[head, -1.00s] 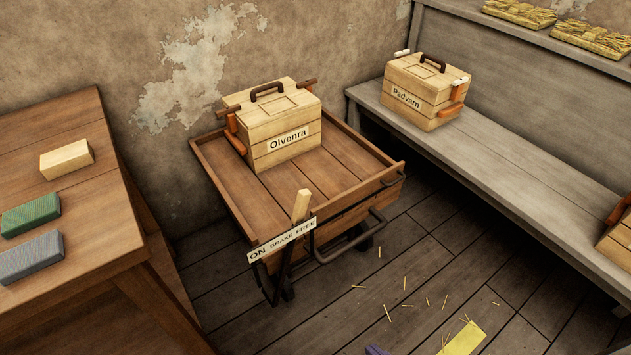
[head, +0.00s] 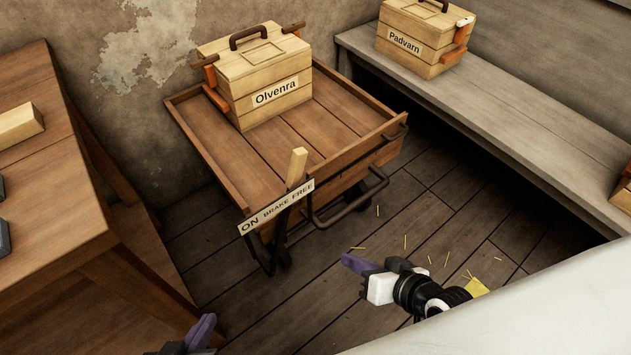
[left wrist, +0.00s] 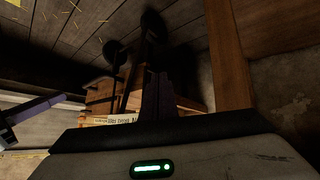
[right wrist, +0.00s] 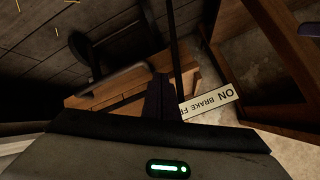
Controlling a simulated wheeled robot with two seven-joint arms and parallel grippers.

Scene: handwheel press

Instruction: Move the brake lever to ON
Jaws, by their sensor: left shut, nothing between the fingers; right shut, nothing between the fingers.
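The brake lever (head: 296,167) is a pale wooden handle on a dark bar at the near corner of the wooden cart. It stands behind a white label plate (head: 276,207) with ON at the left end and FREE at the right; the handle rises over the right half, nearer FREE. My right gripper (head: 352,264) is shut and empty, below and right of the plate, apart from the lever. My left gripper (head: 206,328) is shut and empty at the bottom edge, below and left of the plate. The plate also shows in the right wrist view (right wrist: 209,103).
The cart (head: 345,160) carries a box marked Olvenra (head: 262,80) and has a dark bar handle (head: 350,203) right of the lever. A wooden table (head: 70,230) stands at the left. A grey bench (head: 480,110) with a Padvarn box (head: 420,40) runs along the right.

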